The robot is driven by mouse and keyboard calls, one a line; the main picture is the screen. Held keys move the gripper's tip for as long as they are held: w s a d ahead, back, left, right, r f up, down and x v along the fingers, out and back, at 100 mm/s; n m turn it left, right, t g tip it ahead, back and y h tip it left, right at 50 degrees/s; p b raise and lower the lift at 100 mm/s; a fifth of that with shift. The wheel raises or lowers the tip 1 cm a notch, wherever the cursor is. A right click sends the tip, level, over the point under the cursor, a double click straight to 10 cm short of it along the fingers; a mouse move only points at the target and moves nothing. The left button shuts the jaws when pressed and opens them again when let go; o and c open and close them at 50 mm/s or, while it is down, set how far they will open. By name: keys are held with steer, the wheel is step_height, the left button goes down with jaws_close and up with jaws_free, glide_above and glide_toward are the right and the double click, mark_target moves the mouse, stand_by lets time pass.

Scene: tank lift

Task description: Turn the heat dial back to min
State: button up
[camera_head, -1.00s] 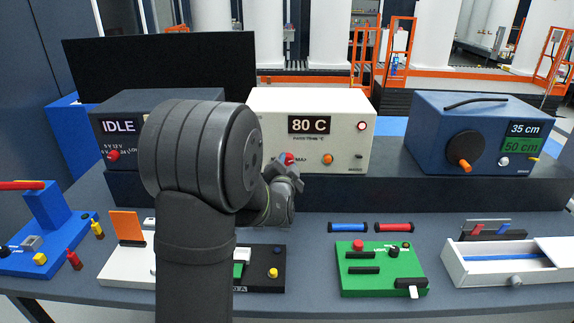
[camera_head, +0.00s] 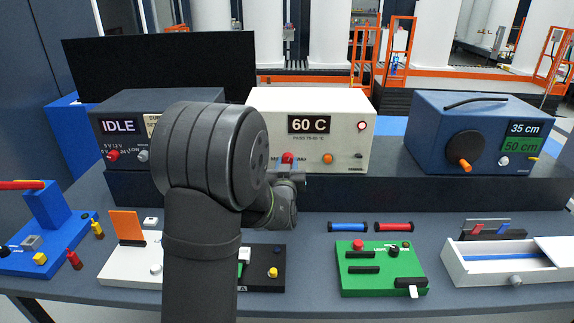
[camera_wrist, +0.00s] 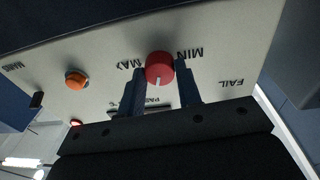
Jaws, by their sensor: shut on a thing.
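The heat dial (camera_head: 287,157) is a red knob on the front of the white box (camera_head: 340,130), whose display (camera_head: 309,124) reads 60 C. In the wrist view the dial (camera_wrist: 159,66) sits between the printed words MAX and MIN, with a white pointer mark on its lower edge, aimed away from both words. My gripper (camera_wrist: 160,78) is shut on the dial, one finger on each side. In the head view my gripper (camera_head: 287,170) is partly hidden by my arm.
An orange button (camera_head: 328,158) and a lit red lamp (camera_head: 361,126) are on the same panel. A dark box reading IDLE (camera_head: 118,127) stands to the left, a blue box (camera_head: 430,130) to the right. A green panel (camera_head: 380,268) lies in front on the table.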

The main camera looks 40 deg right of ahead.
steer(key=n, duration=0.7)
steer(key=shift+s+f+n+t+y, duration=0.1)
steer(key=shift+n+t+y, duration=0.2)
steer(key=shift+n+t, duration=0.1)
steer(key=n, duration=0.7)
steer(key=shift+y, duration=0.3)
steer(key=n, duration=0.5)
steer(key=shift+d+n+y, duration=0.1)
steer(key=shift+n+y, duration=0.3)
steer(key=n, duration=0.4)
steer(key=shift+n+t, duration=0.3)
steer(key=shift+n, duration=0.4)
steer(key=o, duration=1)
steer(key=shift+c, duration=0.2)
